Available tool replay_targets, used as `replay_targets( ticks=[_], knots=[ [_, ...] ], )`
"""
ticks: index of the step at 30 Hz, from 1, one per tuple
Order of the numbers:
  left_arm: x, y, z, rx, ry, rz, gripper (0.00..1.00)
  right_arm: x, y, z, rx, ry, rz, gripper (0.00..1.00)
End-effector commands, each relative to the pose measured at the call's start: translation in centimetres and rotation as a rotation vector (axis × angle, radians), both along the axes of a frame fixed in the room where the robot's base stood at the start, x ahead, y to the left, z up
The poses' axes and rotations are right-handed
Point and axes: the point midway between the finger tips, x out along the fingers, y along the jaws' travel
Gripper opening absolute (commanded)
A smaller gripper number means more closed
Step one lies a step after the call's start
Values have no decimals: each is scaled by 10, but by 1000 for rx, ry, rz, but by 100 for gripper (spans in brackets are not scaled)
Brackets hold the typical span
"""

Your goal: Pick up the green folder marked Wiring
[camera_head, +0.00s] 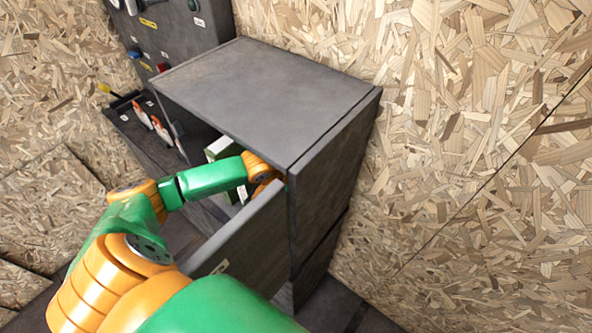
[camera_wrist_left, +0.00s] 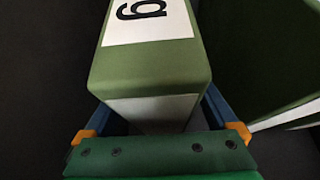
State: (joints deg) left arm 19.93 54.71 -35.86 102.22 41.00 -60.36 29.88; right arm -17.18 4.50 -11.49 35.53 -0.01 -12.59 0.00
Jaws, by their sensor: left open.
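In the left wrist view a green folder (camera_wrist_left: 150,68) fills the middle. Its white label shows a black letter "g"; the rest of the label is out of frame. My left gripper (camera_wrist_left: 160,110) is open, with one blue finger at each side of the folder's near end. I cannot tell whether the fingers touch it. In the head view my left arm reaches into the dark grey cabinet (camera_head: 265,85), and its gripper is hidden there. A green and white folder (camera_head: 219,147) shows just behind the arm; I cannot tell if it is the same one.
A second green folder (camera_wrist_left: 265,55) stands close on the right in the wrist view. The cabinet's open door or drawer front (camera_head: 240,245) stands beside my arm. A tool rack (camera_head: 140,118) with orange-handled tools is left of the cabinet. Chipboard walls (camera_head: 470,130) surround it.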

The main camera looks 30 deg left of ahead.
Motion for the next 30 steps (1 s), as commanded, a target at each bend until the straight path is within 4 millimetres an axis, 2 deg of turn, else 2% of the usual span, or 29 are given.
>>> replay_targets(
  ticks=[20, 23, 30],
  knots=[
    [0, 1, -5, 0, 0, 1, 92, 0, -2, 0, -3, 0, 0, 50],
    [0, 0, -5, 0, 0, 1, 71, 0, -2, 0, -3, 0, 0, 50],
    [0, 0, -5, 0, 0, 1, 6, 0, -2, 0, -3, 0, 0, 50]
  ],
)
